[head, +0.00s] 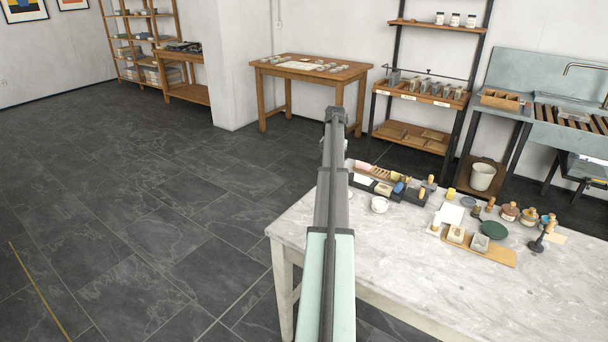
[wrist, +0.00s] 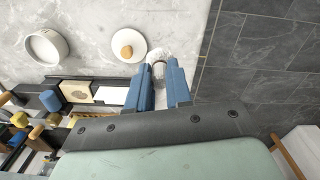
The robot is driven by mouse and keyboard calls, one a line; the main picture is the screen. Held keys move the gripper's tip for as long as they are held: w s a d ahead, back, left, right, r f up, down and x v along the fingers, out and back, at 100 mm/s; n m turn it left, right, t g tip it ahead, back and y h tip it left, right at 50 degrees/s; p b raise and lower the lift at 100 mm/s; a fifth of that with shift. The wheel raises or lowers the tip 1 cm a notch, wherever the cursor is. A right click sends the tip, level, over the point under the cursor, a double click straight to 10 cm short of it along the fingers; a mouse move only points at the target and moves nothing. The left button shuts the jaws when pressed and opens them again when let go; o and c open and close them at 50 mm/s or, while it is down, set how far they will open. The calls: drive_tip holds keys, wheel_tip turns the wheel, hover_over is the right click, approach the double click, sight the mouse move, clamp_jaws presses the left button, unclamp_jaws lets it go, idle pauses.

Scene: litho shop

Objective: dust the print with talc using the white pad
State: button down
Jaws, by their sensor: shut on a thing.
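In the wrist view my gripper (wrist: 160,74) has its two blue fingers closed on a pale, fuzzy-looking thing, apparently the white pad (wrist: 156,55). It is over the marble table near its edge, and its lower part is hidden by the fingers. A round white dish (wrist: 47,46) stands to the left; it also shows in the head view (head: 379,205). A white disc with a wooden knob (wrist: 128,46) lies just left of the held thing. A white sheet (head: 452,214) lies on the table; I cannot tell whether it is the print. My arm hides the gripper in the head view.
A dark tray of tools (head: 383,190) stands at the table's back left. Small blocks on a wooden board (head: 500,255), a dark green round thing (head: 494,230) and several wooden-handled pots stand at right. The marble table's (head: 400,260) front part is clear.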

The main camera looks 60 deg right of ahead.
drive_tip(key=s+d+r+m, duration=0.3)
drive_tip(key=s+d, duration=0.9)
drive_tip(key=s, duration=0.1)
drive_tip(key=shift+s+d+f, duration=0.1)
drive_tip(key=shift+f, duration=1.35)
drive_tip(key=shift+s+d+f, duration=0.1)
drive_tip(key=shift+f, duration=1.35)
drive_tip(key=shift+w+f, duration=0.4)
drive_tip(key=shift+f, duration=0.2)
drive_tip(key=shift+w+f, duration=0.35)
drive_tip(key=shift+f, duration=0.25)
drive_tip(key=shift+w, duration=3.45)
drive_tip(key=shift+s, duration=4.25)
drive_tip(key=shift+w, duration=4.3)
drive_tip(key=shift+s, duration=4.1)
drive_tip(key=shift+s+r, duration=0.15)
wheel_tip(320, 180, up, 8)
